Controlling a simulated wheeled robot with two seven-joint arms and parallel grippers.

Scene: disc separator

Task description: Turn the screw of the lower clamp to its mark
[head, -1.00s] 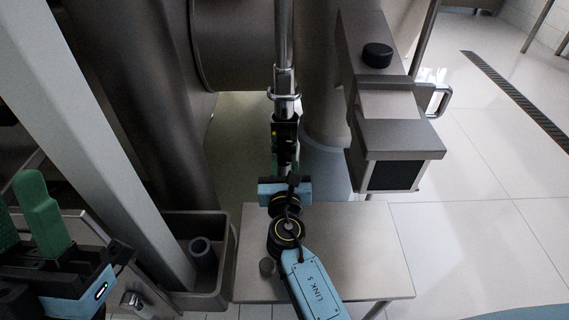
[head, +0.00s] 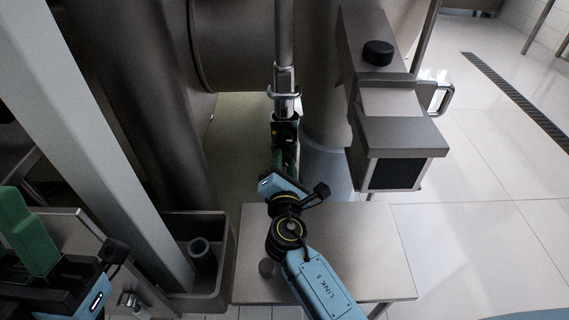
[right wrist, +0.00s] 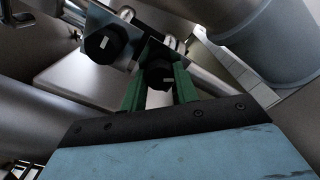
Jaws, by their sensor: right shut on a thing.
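The vertical pipe (head: 284,45) carries clamp parts (head: 285,105) in the middle of the head view. My right gripper (head: 277,158) reaches up to a dark part just below them. In the right wrist view, its green fingers (right wrist: 159,88) are shut on a black screw knob (right wrist: 157,74) with a small pale mark. A second black knob (right wrist: 104,44) with a white mark sits on a metal plate up and left of it, apart from the fingers. My left gripper (head: 25,235) is at the left edge, away from the clamps; its finger gap is unclear.
A steel table (head: 345,235) lies below my right arm. A grey bin (head: 210,295) with a dark cylinder (head: 203,253) stands left of it. A steel box (head: 400,135) with a black knob (head: 378,52) juts out at right. Large tanks stand behind. The tiled floor at right is clear.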

